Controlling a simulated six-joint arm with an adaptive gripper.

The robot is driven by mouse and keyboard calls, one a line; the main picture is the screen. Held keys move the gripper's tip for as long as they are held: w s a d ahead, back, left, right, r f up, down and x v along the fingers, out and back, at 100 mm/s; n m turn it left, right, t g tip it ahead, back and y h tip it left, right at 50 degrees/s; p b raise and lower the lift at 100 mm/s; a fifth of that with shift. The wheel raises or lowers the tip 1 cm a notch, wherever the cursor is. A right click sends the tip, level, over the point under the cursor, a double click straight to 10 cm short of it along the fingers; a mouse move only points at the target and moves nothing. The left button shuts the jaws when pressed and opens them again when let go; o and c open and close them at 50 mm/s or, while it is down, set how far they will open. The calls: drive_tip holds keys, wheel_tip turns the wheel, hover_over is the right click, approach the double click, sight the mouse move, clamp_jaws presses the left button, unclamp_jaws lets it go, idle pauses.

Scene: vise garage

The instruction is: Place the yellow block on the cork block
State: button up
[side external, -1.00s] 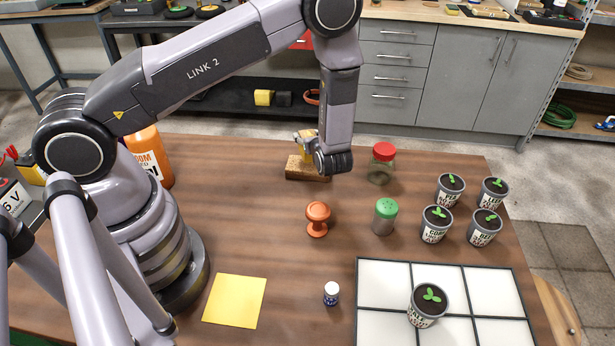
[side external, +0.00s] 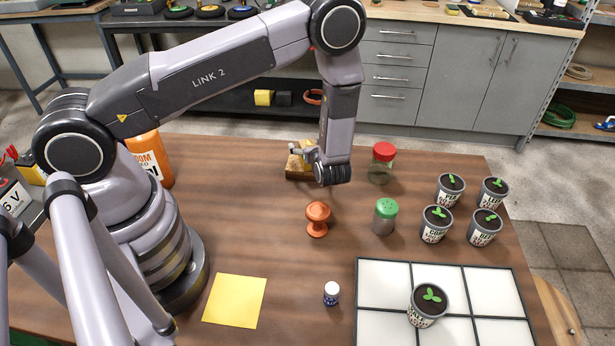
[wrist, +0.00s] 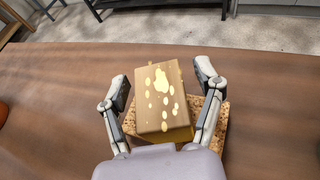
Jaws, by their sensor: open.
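The yellow block (wrist: 158,105) sits over the cork block (wrist: 222,118) in the wrist view, its top shaded brown with pale bright patches. The cork block shows around its right and lower left sides. My gripper (wrist: 162,84) is open, with one finger on each side of the yellow block and a small gap on both sides. In the side view, the yellow block (side external: 295,163) is partly hidden by my gripper (side external: 302,152), above the cork block (side external: 292,177). Their contact is hard to make out.
A red-lidded jar (side external: 382,163) stands to the right. An orange knob-like object (side external: 317,219) and a green-lidded shaker (side external: 385,216) stand nearer the camera. Several potted seedlings (side external: 436,224) are further right. A yellow sheet (side external: 235,301) lies at the front.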

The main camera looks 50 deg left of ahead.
drive_tip(key=shift+r, duration=0.1)
drive_tip(key=shift+d+r, duration=0.15)
drive_tip(key=shift+d, duration=0.1)
drive_tip(key=v, duration=1.1)
drive_tip(key=s+a+r+n+g+h, duration=0.2)
drive_tip(key=s+a+r+n+g, duration=0.15)
drive_tip(key=r+n, duration=0.45)
drive_tip(key=s+a+r+n+g+h, duration=0.2)
drive_tip(key=s+r+n, duration=0.2)
drive_tip(key=r, duration=0.7)
drive_tip(key=s+d+r+n+t+h, duration=0.2)
drive_tip(key=s+r+n+t+h, duration=0.4)
drive_tip(key=s, duration=0.9)
wheel_tip(320, 180, up, 6)
drive_tip(key=n+h, duration=0.2)
drive_tip(key=n, duration=0.2)
drive_tip(key=shift+s, duration=0.4)
